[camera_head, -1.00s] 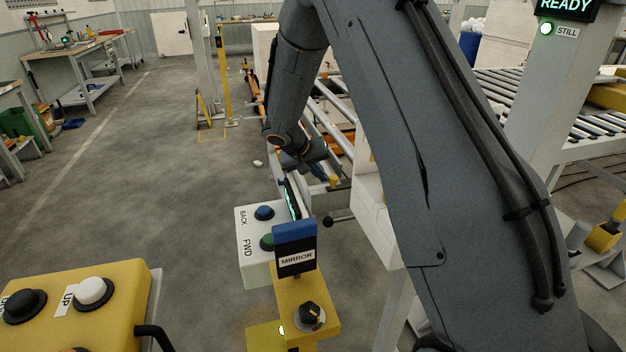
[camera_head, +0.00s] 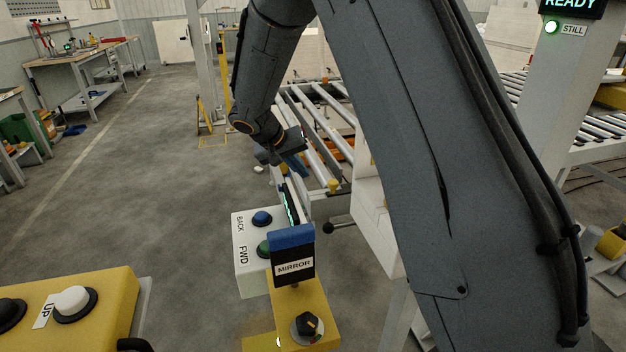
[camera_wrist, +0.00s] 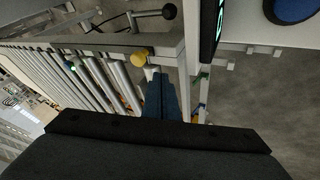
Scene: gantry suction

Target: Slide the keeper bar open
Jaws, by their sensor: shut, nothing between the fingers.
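My gripper (camera_head: 298,170) is shut and empty, with its dark blue fingers pointing down beside the left end of a roller frame. The fingers also show in the wrist view (camera_wrist: 156,76). A yellow knob (camera_head: 333,187) sits on the near end of the frame, right of my fingers and apart from them. In the wrist view the yellow knob (camera_wrist: 142,55) is just beyond the fingertips. A black ball on a short rod (camera_head: 328,223) sticks out below the knob; it also shows in the wrist view (camera_wrist: 169,12). I cannot tell for sure which piece is the keeper bar.
A white button box (camera_head: 243,225) with blue and green buttons and a post labelled MIRROR (camera_head: 293,268) stand close in front. A yellow button box (camera_head: 110,300) is at lower left. A roller conveyor (camera_head: 590,130) is at right. The floor at left is open.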

